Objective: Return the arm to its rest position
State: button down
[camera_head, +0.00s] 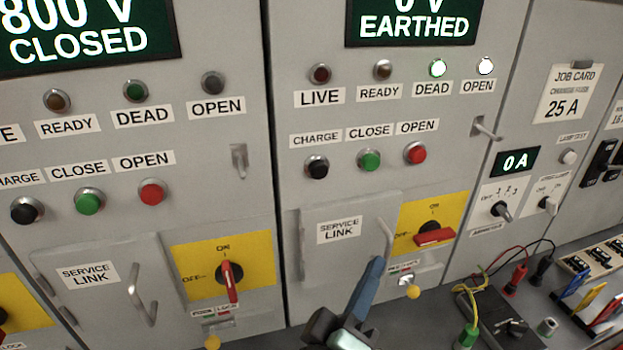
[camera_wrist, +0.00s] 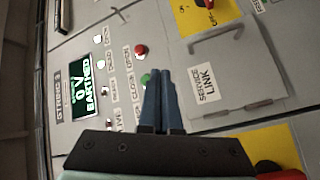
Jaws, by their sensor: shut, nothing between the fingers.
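My gripper (camera_head: 374,264) rises from the bottom of the head view, in front of the right panel's service link door (camera_head: 326,262). Its two blue fingers are together and empty. In the head view the fingertips overlap the lower end of the door's grey handle (camera_head: 386,236). In the wrist view my gripper (camera_wrist: 158,74) points at the panel face between the green button (camera_wrist: 146,80) and the service link label (camera_wrist: 206,83). The door handle (camera_wrist: 215,36) is clear of the fingers there. I cannot tell the gap to the panel.
The right panel's display (camera_head: 414,24) reads EARTHED; its red rotary handle (camera_head: 434,236) lies horizontal. The left panel's display (camera_head: 85,35) reads 800 V CLOSED. At lower right, a bench carries test leads (camera_head: 519,275), a dark box (camera_head: 490,310) and coloured tools (camera_head: 590,300).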

notch_tip(320, 180, up, 14)
jog(key=w+a+m+t+y, duration=0.2)
jog(key=m+t, duration=0.2)
jog(key=s+a+r+m+t+y, duration=0.1)
jog(key=s+a+r+t+y, duration=0.1)
jog(key=r, duration=0.5)
jog(key=s+a+r+t+y, duration=0.2)
jog(key=s+r+y, duration=0.1)
jog(key=r, duration=0.5)
jog(key=s+a+r+m+t+y, duration=0.1)
jog(key=s+a+r+t+y, duration=0.1)
jog(key=r, duration=0.6)
jog(key=s+t, duration=0.1)
jog(key=s, duration=0.1)
jog(key=shift+s+a+m, duration=0.3)
jog(key=shift+a, duration=0.05)
